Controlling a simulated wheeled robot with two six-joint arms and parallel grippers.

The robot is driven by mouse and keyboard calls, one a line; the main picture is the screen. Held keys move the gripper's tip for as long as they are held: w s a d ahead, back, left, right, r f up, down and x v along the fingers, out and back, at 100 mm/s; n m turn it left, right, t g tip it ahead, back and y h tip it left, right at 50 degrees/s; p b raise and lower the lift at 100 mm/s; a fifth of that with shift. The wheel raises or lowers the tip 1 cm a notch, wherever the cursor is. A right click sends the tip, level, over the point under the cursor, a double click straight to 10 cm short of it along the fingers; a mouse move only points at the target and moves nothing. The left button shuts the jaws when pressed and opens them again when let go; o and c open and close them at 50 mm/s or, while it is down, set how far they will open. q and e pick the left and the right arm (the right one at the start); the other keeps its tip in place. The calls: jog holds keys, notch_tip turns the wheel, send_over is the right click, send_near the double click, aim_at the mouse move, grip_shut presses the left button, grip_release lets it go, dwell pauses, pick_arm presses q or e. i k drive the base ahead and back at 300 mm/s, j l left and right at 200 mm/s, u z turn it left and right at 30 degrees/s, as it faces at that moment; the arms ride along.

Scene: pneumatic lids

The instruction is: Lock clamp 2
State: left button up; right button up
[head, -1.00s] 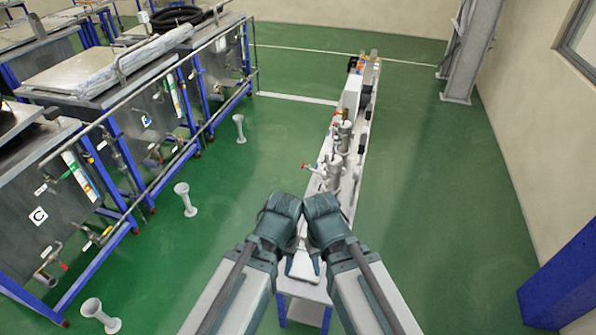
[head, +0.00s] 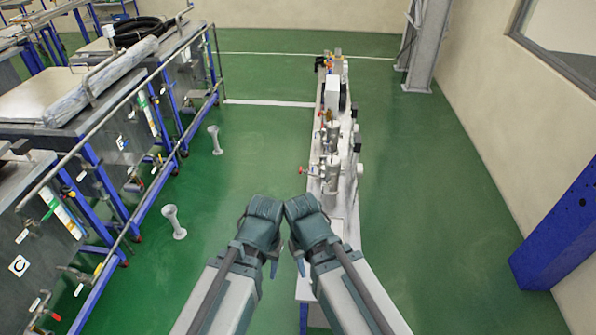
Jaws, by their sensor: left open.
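No clamp can be made out for certain, and I cannot tell which part is clamp 2. Metal tanks (head: 30,255) with lids stand in a row on the left. A nearer tank lid (head: 68,98) looks closed, with a pale rolled bundle (head: 105,78) lying on it. Small fittings on the tank fronts are too small to identify. My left gripper (head: 273,264) is at the lower middle, open and seemingly empty, far from the tanks. My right gripper (head: 299,262) is beside it, mostly hidden by my arm, so its jaws cannot be read.
A long narrow bench (head: 345,232) with valves and cylinders stretches away ahead of my arms. A metal rail (head: 115,120) runs along the tanks. Pale floor stands (head: 173,222) are in the aisle. A blue post (head: 560,230) stands at right.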

aim_at(307, 173)
jog(key=i+j+z, duration=0.2)
jog(key=i+j, duration=0.25)
jog(key=i, duration=0.15)
jog(key=i+z, duration=0.1)
jog(key=i, duration=0.25)
